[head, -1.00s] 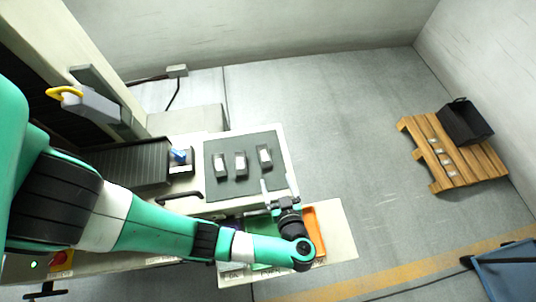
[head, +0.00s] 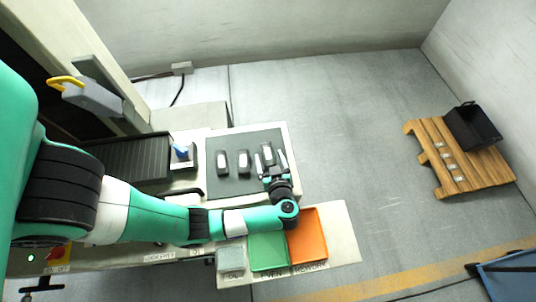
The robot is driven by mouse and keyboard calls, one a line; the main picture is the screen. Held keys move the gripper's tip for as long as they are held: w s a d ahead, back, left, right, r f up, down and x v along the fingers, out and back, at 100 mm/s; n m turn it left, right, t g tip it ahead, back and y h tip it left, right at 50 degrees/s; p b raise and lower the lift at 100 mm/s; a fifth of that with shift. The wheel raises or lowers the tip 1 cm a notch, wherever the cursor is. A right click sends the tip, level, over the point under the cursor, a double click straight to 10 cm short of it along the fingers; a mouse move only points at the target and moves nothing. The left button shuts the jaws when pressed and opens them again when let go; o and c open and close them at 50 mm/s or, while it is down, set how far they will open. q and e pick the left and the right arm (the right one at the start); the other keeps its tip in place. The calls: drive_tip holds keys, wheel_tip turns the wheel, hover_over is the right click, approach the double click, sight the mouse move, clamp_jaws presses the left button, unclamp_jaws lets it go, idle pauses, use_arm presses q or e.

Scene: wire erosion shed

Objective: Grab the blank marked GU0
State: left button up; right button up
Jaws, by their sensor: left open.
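Three dark blanks with pale top faces stand in a row on the dark mat (head: 232,186): a left one (head: 222,161), a middle one (head: 244,161) and a right one (head: 267,154). Their markings are too small to read, so I cannot tell which is GU0. My left gripper (head: 271,160) is open, with its fingers pointing up the picture at the right blank, one finger on each side of it in this view. I cannot tell its height above the mat or whether it touches the blank. My right gripper is not in view.
Below the mat are a grey tray (head: 230,260), a green tray (head: 268,250) and an orange tray (head: 307,236), with labels in front. A blue item (head: 181,151) sits left of the mat. A pallet (head: 458,158) with a black bin (head: 472,126) stands far right.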

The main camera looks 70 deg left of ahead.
use_arm(q)
clamp_jaws()
idle(0.3)
drive_tip(key=shift+r, duration=0.15)
drive_tip(key=r+p, duration=0.1)
drive_tip(key=r, duration=0.1)
drive_tip(key=d+r+p, duration=0.1)
drive_tip(key=r, duration=0.1)
drive_tip(key=s+r+p, duration=0.1)
drive_tip(key=p, duration=0.1)
drive_tip(key=shift+d+r, duration=0.3)
drive_tip(key=shift+r, duration=0.1)
drive_tip(key=s+d+r+p, duration=0.6)
drive_tip(key=d+r+p, duration=0.1)
drive_tip(key=d+p, duration=0.3)
drive_tip(key=shift+s+d+p, duration=0.15)
drive_tip(key=shift+s+p, duration=0.2)
drive_tip(key=shift+p, duration=0.3)
